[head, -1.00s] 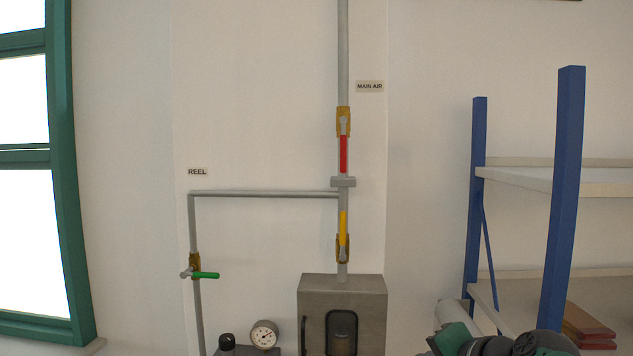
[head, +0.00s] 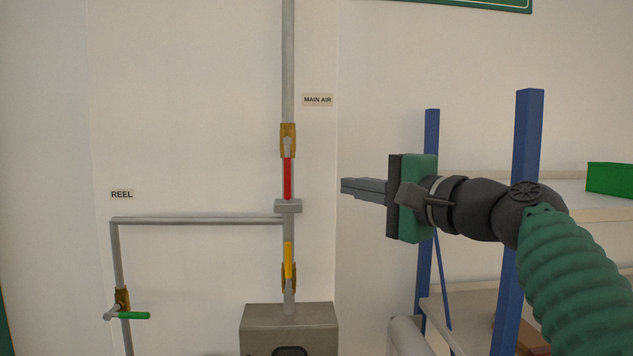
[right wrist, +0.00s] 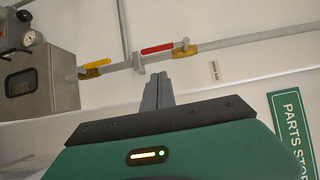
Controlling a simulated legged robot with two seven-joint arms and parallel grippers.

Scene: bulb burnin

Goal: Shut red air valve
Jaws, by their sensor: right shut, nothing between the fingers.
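The red air valve handle (head: 287,178) hangs straight down along the vertical pipe, below its brass body (head: 288,138) and beside the MAIN AIR label (head: 317,100). In the right wrist view the red handle (right wrist: 157,49) lies along the pipe, beyond my fingertips. My right gripper (head: 343,187) is raised to the right of the red handle, pointing left, shut and empty, with a gap between them. Its shut fingers also show in the right wrist view (right wrist: 157,84). My left gripper is not in view.
A yellow handle (head: 288,260) points up along the same pipe below. A green handle (head: 134,315) lies level on the REEL branch. A grey box (head: 289,330) sits under the pipe. Blue-posted shelving (head: 527,180) stands at right, behind my right arm.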

